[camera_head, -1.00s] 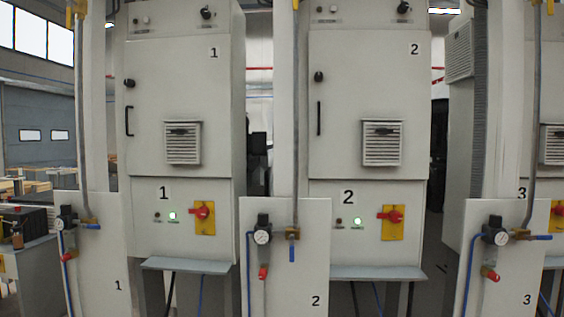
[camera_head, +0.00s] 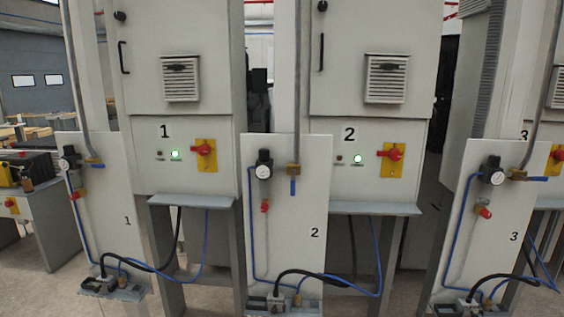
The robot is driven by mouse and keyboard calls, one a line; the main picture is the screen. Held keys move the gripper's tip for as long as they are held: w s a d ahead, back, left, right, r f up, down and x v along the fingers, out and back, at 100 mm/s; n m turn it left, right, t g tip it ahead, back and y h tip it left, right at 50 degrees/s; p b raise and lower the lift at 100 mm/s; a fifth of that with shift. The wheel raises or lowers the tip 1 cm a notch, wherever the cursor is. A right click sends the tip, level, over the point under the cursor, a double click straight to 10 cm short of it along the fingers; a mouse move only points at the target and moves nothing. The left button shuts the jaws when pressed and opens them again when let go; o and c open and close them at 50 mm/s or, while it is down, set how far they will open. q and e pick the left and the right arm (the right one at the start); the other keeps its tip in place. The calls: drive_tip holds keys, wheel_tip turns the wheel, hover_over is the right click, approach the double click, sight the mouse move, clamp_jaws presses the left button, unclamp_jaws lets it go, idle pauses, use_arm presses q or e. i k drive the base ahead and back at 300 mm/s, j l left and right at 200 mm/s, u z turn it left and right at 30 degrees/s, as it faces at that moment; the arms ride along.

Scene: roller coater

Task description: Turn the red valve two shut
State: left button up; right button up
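Panel 2 (camera_head: 304,225) stands in the middle, marked with a black "2". On its left side is a small red valve (camera_head: 264,206) below a round gauge (camera_head: 263,172), with a blue hose beside it. Right of the gauge a brass fitting carries a blue lever (camera_head: 292,187) that hangs straight down. Cabinet 2 (camera_head: 330,190) behind it has a red rotary handle (camera_head: 394,154) on a yellow plate, turned roughly sideways, and a lit green lamp (camera_head: 358,159). Neither of my grippers is in view.
Panel 1 (camera_head: 105,215) at left and panel 3 (camera_head: 497,215) at right carry similar gauges and red valves; their blue levers lie sideways. Black cables and blue hoses loop near the panel feet. Grey shelves (camera_head: 375,208) jut out below the cabinets.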

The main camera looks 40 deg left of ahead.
sight(263, 208)
drive_tip(key=u, duration=1.3)
